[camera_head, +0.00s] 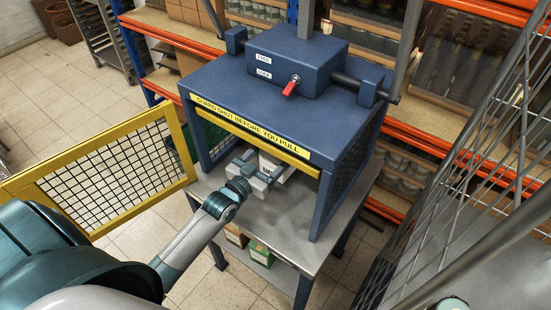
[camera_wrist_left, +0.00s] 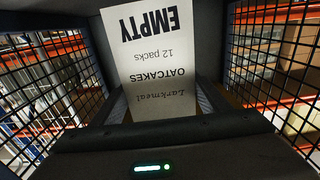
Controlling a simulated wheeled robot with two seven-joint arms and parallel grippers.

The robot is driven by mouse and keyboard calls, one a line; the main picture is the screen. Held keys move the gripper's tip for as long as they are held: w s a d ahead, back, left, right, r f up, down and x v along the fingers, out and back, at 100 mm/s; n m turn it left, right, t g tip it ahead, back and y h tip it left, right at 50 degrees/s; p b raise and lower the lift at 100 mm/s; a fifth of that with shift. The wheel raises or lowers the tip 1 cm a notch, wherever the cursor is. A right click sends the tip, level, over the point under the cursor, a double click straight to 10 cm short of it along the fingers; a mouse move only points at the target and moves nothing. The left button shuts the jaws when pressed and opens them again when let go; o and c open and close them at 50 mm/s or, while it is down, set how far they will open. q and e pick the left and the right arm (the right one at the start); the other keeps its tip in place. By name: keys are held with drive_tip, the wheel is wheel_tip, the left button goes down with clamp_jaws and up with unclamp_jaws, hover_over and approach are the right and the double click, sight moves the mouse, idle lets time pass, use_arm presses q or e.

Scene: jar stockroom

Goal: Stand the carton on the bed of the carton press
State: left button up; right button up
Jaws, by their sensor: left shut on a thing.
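The carton press (camera_head: 240,88) is a blue frame with a grey metal bed (camera_head: 285,212). Its yellow mesh guard (camera_head: 110,172) is swung open to the left. My left gripper (camera_head: 262,174) reaches through the front opening and is shut on a white carton (camera_head: 282,172). The carton is mostly hidden by the gripper and the press front. In the left wrist view the carton (camera_wrist_left: 155,62) shows upside-down print, "EMPTY", "12 packs", "OATCAKES", "Larkmeal", between my fingers. I cannot tell whether its base touches the bed. My right gripper is not in view.
The press has mesh sides and a yellow warning strip (camera_head: 250,130) across the top of the opening. A red handle (camera_head: 291,86) sits on the top box. Orange racks with jars (camera_head: 440,100) stand behind. A wire cage (camera_head: 480,170) is at right. Boxes (camera_head: 260,252) lie below.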

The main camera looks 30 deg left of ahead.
sight(271, 164)
use_arm(q)
wheel_tip(271, 164, down, 2)
drive_tip(key=shift+f+p, duration=0.2)
drive_tip(key=shift+p, duration=0.15)
drive_tip(key=shift+w+f+p, duration=0.15)
drive_tip(key=shift+f+p, duration=0.25)
drive_tip(key=shift+f, duration=0.25)
drive_tip(key=o, duration=1.4)
drive_tip(key=shift+c, duration=0.2)
drive_tip(key=shift+s+a+b, duration=0.1)
drive_tip(key=shift+s+b, duration=0.2)
drive_tip(key=shift+s, duration=0.45)
drive_tip(key=s+a+b, duration=0.1)
drive_tip(key=s+b, duration=0.1)
drive_tip(key=s, duration=0.8)
drive_tip(key=shift+s+a+b, duration=0.2)
drive_tip(key=shift+a+b, duration=0.05)
drive_tip(key=shift+b, duration=0.1)
